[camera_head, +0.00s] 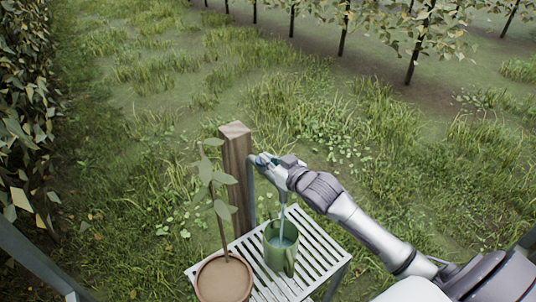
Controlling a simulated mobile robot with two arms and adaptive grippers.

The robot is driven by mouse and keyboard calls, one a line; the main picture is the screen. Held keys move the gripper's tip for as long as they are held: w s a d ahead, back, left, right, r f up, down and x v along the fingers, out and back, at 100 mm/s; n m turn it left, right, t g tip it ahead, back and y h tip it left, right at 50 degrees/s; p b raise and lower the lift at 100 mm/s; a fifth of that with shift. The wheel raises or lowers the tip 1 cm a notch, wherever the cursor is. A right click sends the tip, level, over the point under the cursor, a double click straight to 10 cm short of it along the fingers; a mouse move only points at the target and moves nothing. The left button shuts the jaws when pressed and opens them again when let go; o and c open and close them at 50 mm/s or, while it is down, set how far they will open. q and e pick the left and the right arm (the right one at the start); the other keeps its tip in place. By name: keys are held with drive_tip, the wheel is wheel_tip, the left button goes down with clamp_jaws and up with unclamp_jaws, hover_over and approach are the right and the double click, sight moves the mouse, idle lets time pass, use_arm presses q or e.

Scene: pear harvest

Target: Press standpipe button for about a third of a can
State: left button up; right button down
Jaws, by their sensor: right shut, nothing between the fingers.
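The standpipe is a wooden post (238,180) with a grey pipe (251,190) and a tap head at its side. My right gripper (265,162) is shut and empty at the tap head, and it hides the button; I cannot tell whether it touches it. A pale blue stream of water (283,215) falls from below the tap into a green can (272,258). The can stands upright on a slatted stand (314,253), and bluish water shows inside it. My left gripper is not in view.
A terracotta pot (224,281) with a leafy sapling (217,190) stands left of the can, close to the post. A leafy hedge (25,110) runs along the left edge. Open grass lies behind, with a row of trees (415,45) at the back.

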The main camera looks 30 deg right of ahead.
drive_tip(key=shift+s+f, duration=0.2)
drive_tip(key=shift+f, duration=0.5)
drive_tip(key=r+p, duration=0.1)
drive_tip(key=r, duration=0.1)
drive_tip(key=r+p, duration=0.4)
drive_tip(key=shift+w, duration=0.25)
drive_tip(key=shift+s+f+b, duration=0.25)
drive_tip(key=shift+s+b, duration=0.15)
drive_tip(key=shift+s, duration=0.15)
drive_tip(key=shift+s+f+b, duration=0.25)
drive_tip(key=shift+s+b, duration=0.15)
drive_tip(key=shift+s, duration=0.15)
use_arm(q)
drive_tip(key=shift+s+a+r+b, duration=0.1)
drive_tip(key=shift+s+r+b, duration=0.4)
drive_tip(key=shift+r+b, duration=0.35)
use_arm(e)
drive_tip(key=r+v, duration=0.1)
drive_tip(key=v, duration=0.7)
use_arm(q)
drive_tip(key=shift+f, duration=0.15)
use_arm(e)
drive_tip(key=shift+d, duration=0.1)
